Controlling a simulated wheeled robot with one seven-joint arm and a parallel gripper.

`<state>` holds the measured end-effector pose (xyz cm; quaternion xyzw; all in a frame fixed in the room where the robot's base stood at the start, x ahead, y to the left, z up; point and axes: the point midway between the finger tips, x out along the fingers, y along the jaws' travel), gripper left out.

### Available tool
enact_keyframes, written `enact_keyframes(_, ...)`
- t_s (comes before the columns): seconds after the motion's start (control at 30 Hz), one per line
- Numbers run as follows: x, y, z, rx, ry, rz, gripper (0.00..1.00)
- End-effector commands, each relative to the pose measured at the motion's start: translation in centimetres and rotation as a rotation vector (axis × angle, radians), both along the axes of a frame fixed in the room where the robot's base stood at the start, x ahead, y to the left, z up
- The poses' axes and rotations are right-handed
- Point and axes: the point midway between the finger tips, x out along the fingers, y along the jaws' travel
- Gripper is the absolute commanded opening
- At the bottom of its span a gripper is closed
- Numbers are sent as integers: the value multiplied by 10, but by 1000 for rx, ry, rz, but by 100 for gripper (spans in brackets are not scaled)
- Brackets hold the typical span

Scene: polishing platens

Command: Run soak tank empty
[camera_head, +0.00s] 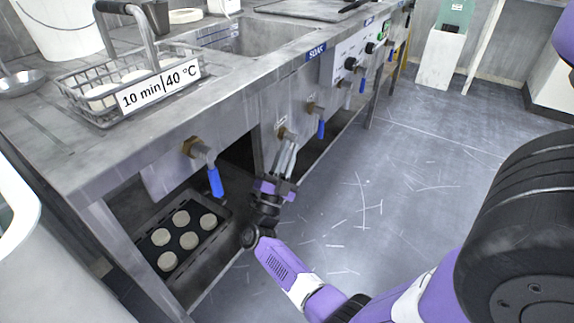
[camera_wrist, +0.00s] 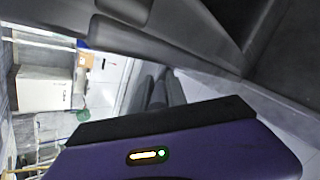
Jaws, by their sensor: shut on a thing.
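The steel bench front carries several brass drain valves. The soak tank's label (camera_head: 317,51) reads "SOAK" on the bench's front edge, with an open sink basin (camera_head: 225,35) to its left. My gripper (camera_head: 287,152) is shut at the brass valve (camera_head: 284,133) below and left of that label; its fingers point up and cover the lever, so the lever's angle cannot be told. The left valve (camera_head: 193,147) has a blue lever (camera_head: 215,182) hanging down. The right valve (camera_head: 313,107) also has a blue lever (camera_head: 321,129) hanging down. The water level is not visible.
A wire basket (camera_head: 128,80) with pale discs and a "10 min 40 °C" sign stands on the bench. A dark tray (camera_head: 180,240) with several round discs lies under the bench at left. Control knobs (camera_head: 352,64) sit farther along. The floor (camera_head: 420,190) at right is clear.

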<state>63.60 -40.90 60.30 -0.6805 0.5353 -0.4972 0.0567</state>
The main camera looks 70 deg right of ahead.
Motion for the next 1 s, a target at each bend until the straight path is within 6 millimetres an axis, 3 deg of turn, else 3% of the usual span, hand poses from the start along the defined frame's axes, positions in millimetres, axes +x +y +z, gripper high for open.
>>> enact_keyframes(0.03,-1,0,-10,-22,6,-1,0)
enact_keyframes(0.4,-2,-3,-8,-131,34,0,0)
enact_keyframes(0.93,-2,-4,-6,-148,39,0,0)
enact_keyframes(0.97,-2,-4,-6,-148,39,0,20)
enact_keyframes(1.0,-2,-4,-6,-147,39,-1,28)
